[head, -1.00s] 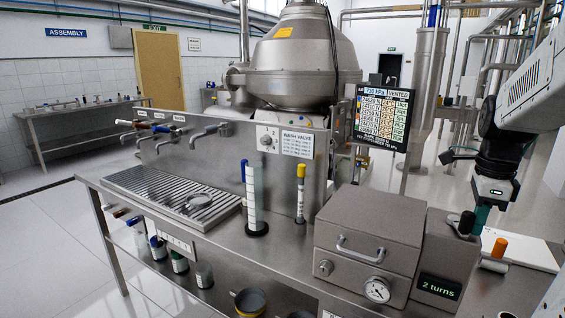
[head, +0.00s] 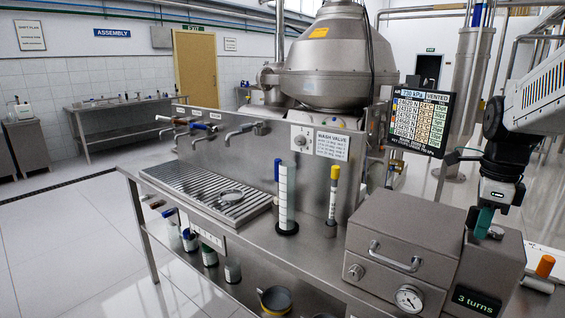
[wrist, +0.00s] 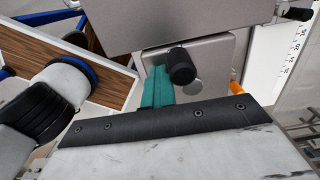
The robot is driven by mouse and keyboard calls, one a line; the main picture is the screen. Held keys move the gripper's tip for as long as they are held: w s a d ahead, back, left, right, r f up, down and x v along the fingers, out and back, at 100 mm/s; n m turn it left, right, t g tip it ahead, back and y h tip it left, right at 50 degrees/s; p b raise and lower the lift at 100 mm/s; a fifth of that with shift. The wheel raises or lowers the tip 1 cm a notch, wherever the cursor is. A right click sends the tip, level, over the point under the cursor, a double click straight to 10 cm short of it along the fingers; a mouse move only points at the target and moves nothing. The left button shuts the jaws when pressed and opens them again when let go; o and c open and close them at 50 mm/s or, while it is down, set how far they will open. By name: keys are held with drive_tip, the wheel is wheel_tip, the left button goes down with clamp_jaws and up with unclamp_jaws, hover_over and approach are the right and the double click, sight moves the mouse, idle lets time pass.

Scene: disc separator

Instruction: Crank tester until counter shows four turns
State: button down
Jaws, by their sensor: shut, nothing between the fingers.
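The tester (head: 408,222) is a steel box with a front handle and a round gauge (head: 409,299). The counter (head: 475,301) on its right-hand block reads "3 turns". The crank (head: 495,232) is on that block, mostly hidden behind my gripper in the head view. Its black knob (wrist: 182,66) shows in the wrist view. My gripper (head: 484,224) has teal fingers that are shut and empty. In the wrist view the fingers (wrist: 157,90) are just left of the knob; I cannot tell whether they touch it.
A roller with an orange handle (head: 545,267) lies right of the tester. A yellow-capped tube (head: 332,205) and a white cylinder (head: 287,200) stand to the left. A screen (head: 420,122) is behind the tester. A drain grate (head: 200,190) lies further left.

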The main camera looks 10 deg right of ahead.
sight(474, 214)
drive_tip(key=shift+w+d, duration=0.1)
drive_tip(key=shift+w, duration=0.7)
drive_tip(key=shift+w+d, duration=0.5)
drive_tip(key=shift+w, duration=0.35)
drive_tip(key=shift+w+d, duration=0.6)
drive_tip(key=shift+d, duration=0.25)
drive_tip(key=shift+w+d, duration=0.2)
drive_tip(key=shift+d, duration=0.8)
drive_tip(key=shift+s+d, duration=0.2)
drive_tip(key=shift+d, duration=0.8)
drive_tip(key=shift+c, duration=2.2)
unclamp_jaws()
